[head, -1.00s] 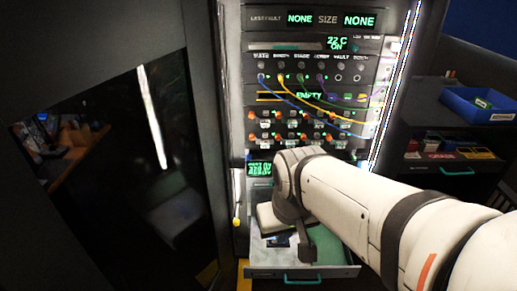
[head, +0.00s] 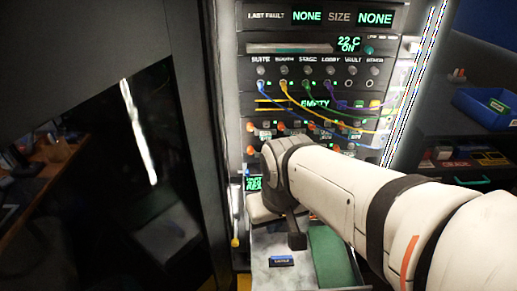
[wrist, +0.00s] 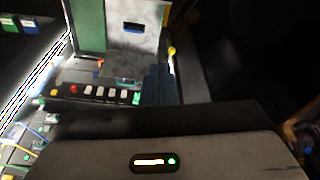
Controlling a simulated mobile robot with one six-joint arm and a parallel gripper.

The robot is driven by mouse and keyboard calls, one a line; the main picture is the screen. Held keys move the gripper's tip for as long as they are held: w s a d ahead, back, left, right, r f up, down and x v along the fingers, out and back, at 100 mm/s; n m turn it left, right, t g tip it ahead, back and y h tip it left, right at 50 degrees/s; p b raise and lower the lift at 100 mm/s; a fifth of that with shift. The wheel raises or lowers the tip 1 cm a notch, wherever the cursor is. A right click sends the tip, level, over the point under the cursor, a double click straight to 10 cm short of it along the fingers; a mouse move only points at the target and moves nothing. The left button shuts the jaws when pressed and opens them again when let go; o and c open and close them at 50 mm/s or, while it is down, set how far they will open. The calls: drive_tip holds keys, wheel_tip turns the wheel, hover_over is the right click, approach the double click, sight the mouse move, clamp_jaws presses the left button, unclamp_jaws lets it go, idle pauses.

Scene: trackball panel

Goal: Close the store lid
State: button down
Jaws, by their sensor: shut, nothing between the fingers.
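A pulled-out drawer (head: 262,278) extends from the rack's lower part. Its pale left part bears a small blue labelled piece (head: 281,261); a green pad (head: 332,258) lies at its right. They also show in the wrist view, as the blue piece (wrist: 132,27) and green pad (wrist: 88,25). I cannot make out for certain which surface is the store lid. My gripper (head: 263,208) is over the back of the drawer, partly behind my wrist. Its broad grey body fills the bottom of the wrist view. It is shut and empty; its fingertips are hard to make out.
The rack (head: 318,60) rises behind the drawer, with coloured cables (head: 300,100) and orange knobs on its face. A dark glossy panel (head: 110,190) stands at left. A blue bin (head: 490,108) sits on a shelf at right.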

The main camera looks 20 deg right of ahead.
drive_tip(key=shift+s+a+r, duration=0.1)
drive_tip(key=shift+s, duration=0.05)
drive_tip(key=w+d+f+m+t+b, duration=0.1)
drive_tip(key=w+d+f+b, duration=0.7)
drive_tip(key=w+f, duration=0.3)
drive_tip(key=w+d+f+m+t+h+b, duration=0.1)
drive_tip(key=w+d+f+b, duration=0.7)
drive_tip(key=w+f, duration=0.3)
drive_tip(key=w+d+f+m+t+b, duration=0.1)
drive_tip(key=w+d+f+b, duration=0.7)
drive_tip(key=w+f, duration=0.4)
wheel_tip(320, 180, down, 2)
drive_tip(key=shift+d+f+h, duration=0.1)
drive_tip(key=shift+h, duration=0.2)
